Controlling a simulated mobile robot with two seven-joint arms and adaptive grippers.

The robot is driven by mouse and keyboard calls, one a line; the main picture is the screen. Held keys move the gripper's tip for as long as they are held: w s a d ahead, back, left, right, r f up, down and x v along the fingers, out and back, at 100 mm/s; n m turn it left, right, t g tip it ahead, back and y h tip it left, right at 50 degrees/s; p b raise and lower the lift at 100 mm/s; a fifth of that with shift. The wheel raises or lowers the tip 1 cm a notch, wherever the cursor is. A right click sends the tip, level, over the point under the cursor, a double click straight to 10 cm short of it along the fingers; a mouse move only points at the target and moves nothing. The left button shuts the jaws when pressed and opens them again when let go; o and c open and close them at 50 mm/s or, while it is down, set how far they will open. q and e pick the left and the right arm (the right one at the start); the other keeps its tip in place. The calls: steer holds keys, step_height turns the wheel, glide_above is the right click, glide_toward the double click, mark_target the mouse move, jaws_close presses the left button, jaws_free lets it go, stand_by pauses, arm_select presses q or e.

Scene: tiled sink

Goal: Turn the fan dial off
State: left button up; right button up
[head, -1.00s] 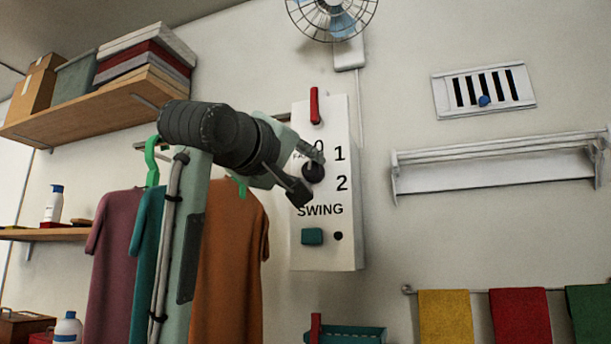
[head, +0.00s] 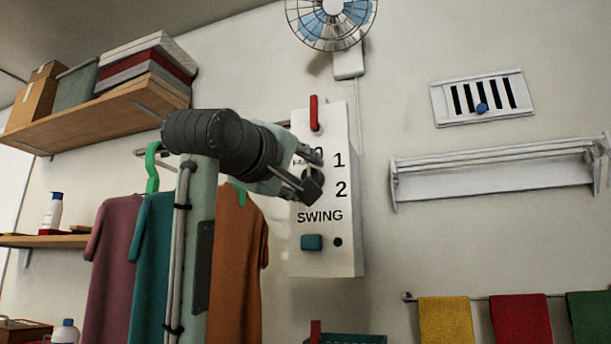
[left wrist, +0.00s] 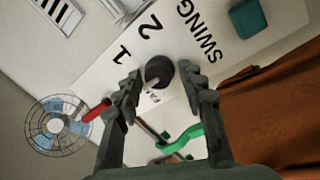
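The fan dial (head: 309,178) is a round black knob on a white wall panel (head: 328,262) marked 0, 1, 2 and SWING. In the head view my left gripper (head: 311,170) overlaps the dial and partly hides it and the 0. In the left wrist view the dial (left wrist: 159,72) lies between the two fingertips of my left gripper (left wrist: 164,83). The fingers are apart, with a gap on each side of the dial. I cannot tell which number the dial points to. The fan (head: 332,18) is on the wall above. My right gripper is not in view.
A red lever (head: 314,113) sticks up above the dial; a teal button (head: 311,242) is below it. Shirts on hangers (head: 238,250) hang left of the panel. A wooden shelf (head: 120,103) with boxes is at upper left. A white rack (head: 490,175) is at right.

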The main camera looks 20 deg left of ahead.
arm_select(q)
steer(key=shift+o, duration=0.6)
steer(key=shift+s, duration=0.2)
steer(key=s+a+f, duration=0.1)
steer(key=s, duration=1)
steer(key=shift+s+f, duration=0.2)
steer(key=shift+a, duration=0.1)
